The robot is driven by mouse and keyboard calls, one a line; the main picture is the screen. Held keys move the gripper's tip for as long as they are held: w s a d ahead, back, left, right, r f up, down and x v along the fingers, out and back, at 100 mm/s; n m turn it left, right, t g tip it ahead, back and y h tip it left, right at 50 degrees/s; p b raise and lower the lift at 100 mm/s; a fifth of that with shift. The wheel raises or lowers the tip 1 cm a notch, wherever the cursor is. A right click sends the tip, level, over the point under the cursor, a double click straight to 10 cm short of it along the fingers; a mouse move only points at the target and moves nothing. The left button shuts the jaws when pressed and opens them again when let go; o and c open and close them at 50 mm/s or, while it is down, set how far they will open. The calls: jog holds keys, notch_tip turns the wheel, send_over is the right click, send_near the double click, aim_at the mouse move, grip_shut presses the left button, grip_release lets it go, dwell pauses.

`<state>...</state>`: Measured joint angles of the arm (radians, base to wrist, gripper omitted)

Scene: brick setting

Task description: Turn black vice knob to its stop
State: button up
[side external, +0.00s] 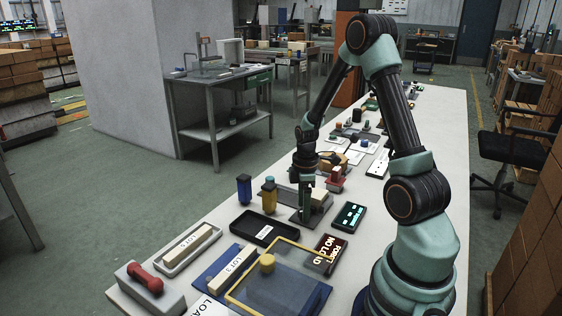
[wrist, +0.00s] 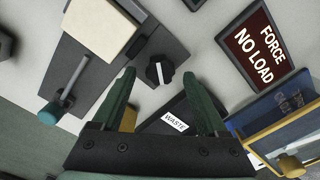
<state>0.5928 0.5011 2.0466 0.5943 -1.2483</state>
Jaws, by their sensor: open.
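In the side view my gripper (side external: 306,212) points down at the grey plate (side external: 322,209), and the knob cannot be made out.
A black tray (side external: 264,229) labelled WASTE in the wrist view lies close by. A sign reading FORCE NO LOAD (side external: 330,249), a dark display (side external: 348,216) and a yellow-framed panel (side external: 280,275) are near. Blue (side external: 244,190) and yellow (side external: 268,196) posts stand left of my gripper.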

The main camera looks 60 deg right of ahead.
jog(key=shift+f, duration=0.5)
grip_shut()
jog(key=shift+m, duration=0.3)
jog(key=m, duration=0.5)
jog(key=shift+d+m, duration=0.1)
jog(key=shift+m, duration=0.2)
jog(key=m, duration=0.5)
jog(key=shift+r, duration=0.1)
jog(key=shift+m, duration=0.4)
